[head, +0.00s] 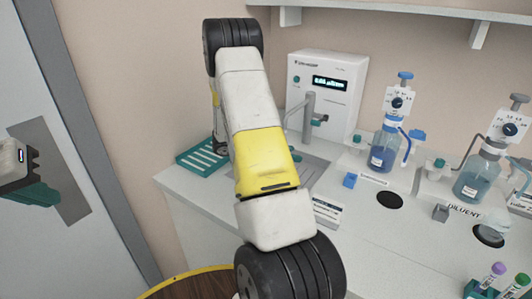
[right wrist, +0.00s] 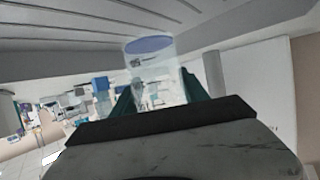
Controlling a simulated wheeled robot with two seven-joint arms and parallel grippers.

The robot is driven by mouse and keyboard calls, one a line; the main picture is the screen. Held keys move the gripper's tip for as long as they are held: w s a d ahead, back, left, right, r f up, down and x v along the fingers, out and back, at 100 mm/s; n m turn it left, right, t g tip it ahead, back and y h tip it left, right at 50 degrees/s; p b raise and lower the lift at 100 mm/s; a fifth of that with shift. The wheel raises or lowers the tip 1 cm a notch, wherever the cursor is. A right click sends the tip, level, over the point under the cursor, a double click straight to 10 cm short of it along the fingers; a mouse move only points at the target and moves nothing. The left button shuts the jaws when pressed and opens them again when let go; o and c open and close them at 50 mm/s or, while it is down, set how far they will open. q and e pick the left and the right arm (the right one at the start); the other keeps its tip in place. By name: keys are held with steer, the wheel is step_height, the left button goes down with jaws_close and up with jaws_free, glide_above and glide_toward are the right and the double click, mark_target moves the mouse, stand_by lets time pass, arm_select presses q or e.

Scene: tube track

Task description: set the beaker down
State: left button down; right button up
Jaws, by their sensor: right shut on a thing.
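The clear beaker (right wrist: 150,72) shows in the right wrist view, between the teal fingers of my right gripper (right wrist: 160,92). The gripper is shut on it. A bluish oval shows at the top end of the beaker in that view. In the head view my right arm fills the middle and hides the beaker and the right fingertips. My left gripper (head: 36,194), with teal fingers, is at the left edge in front of the grey door, away from the counter. Its finger gap cannot be made out.
A teal slotted rack (head: 197,163) lies at the counter's left end, beside my right arm. A white dispenser with a display (head: 330,84) stands behind. Bottles of blue liquid (head: 383,152) and (head: 470,184) stand to the right. The counter front (head: 385,240) has bare room.

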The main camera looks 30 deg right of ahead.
steer(key=shift+f, duration=1.6)
steer(key=shift+f, duration=0.15)
steer(key=o, duration=1.5)
steer(key=shift+c, duration=0.2)
